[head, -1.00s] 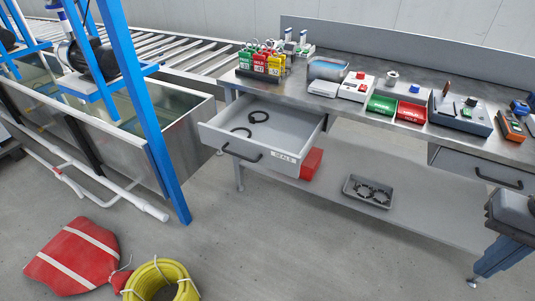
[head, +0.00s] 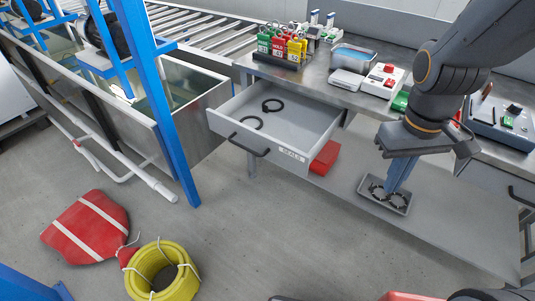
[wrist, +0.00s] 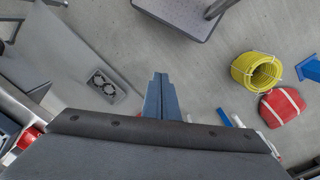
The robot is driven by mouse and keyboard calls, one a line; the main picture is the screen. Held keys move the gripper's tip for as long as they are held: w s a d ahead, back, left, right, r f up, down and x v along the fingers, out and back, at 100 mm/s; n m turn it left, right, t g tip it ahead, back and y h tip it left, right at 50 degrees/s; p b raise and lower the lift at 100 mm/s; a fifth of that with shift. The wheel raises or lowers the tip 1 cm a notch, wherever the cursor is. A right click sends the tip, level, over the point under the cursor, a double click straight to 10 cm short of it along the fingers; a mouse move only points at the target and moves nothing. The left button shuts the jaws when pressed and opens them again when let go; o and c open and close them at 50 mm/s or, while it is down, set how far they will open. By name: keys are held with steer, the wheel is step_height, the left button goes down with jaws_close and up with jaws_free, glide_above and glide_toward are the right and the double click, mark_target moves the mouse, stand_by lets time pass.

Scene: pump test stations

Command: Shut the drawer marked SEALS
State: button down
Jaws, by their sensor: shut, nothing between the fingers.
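The grey drawer marked SEALS (head: 290,153) stands pulled out from under the left part of the workbench (head: 330,80) in the head view. Two black rings (head: 271,106) lie inside it. Its black bar handle (head: 249,146) is on the front panel, left of the label. My gripper (head: 394,190) points down to the right of the drawer, with clear space between them. Its blue fingers are shut and hold nothing. In the wrist view the fingers (wrist: 161,97) show closed together over the floor. I cannot make out the drawer in the wrist view.
A grey tray (head: 368,196) with dark parts lies on the lower shelf, beside a red box (head: 325,158). A blue post (head: 165,120) stands left of the drawer. A yellow hose coil (head: 162,270) and a red striped bag (head: 86,226) lie on the floor. Floor before the drawer is clear.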

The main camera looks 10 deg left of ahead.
steer(key=w+a+f+n+h, duration=0.1)
steer(key=w+a+n, duration=0.3)
steer(key=a+n, duration=0.3)
steer(key=n+t+b, duration=0.2)
steer(key=n+t, duration=0.2)
steer(key=n, duration=1.7)
glide_toward(280, 156)
steer(key=s+a+r, duration=0.1)
steer(key=s+r, duration=0.1)
steer(key=s, duration=0.4)
steer(key=shift+w+d+f+b, duration=0.15)
steer(key=shift+w+d+f, duration=0.25)
steer(key=shift+w+f, duration=0.9)
steer(key=shift+w+d+f+b, duration=0.1)
steer(key=shift+w+d+f, duration=0.35)
steer(key=shift+w+f, duration=0.8)
steer(key=shift+w+d+f+b, duration=0.15)
steer(key=shift+w+d+f, duration=0.45)
steer(key=shift+f, duration=1.15)
steer(key=shift+w+a, duration=0.15)
steer(key=shift+w, duration=0.05)
